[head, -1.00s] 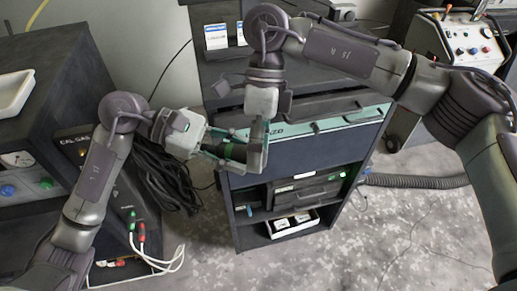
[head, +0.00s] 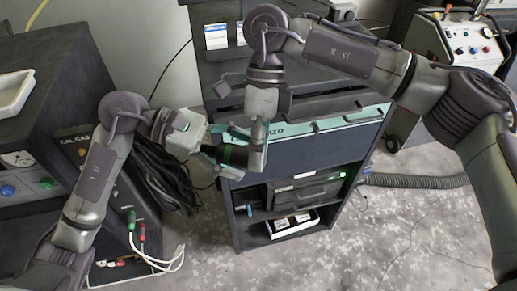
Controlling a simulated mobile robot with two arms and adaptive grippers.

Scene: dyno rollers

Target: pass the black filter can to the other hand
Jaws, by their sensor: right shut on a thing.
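The black filter can (head: 237,156) with a green band is held level in the air between my two grippers, in front of the dark cabinet. My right gripper (head: 257,152) comes down from above and is shut on the can's right end. My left gripper (head: 222,151) reaches in from the left. Its teal fingers are spread, one above and one below the can's left end, so it is open around the can. Whether a finger still touches the can is hard to tell.
The dark cabinet (head: 305,155) stands just behind the grippers, with a white tray (head: 293,223) of small boxes on its low shelf. A dark gas analyser cart (head: 60,110) stands at left, with black cables (head: 165,180) beside it. Floor at the lower right is clear.

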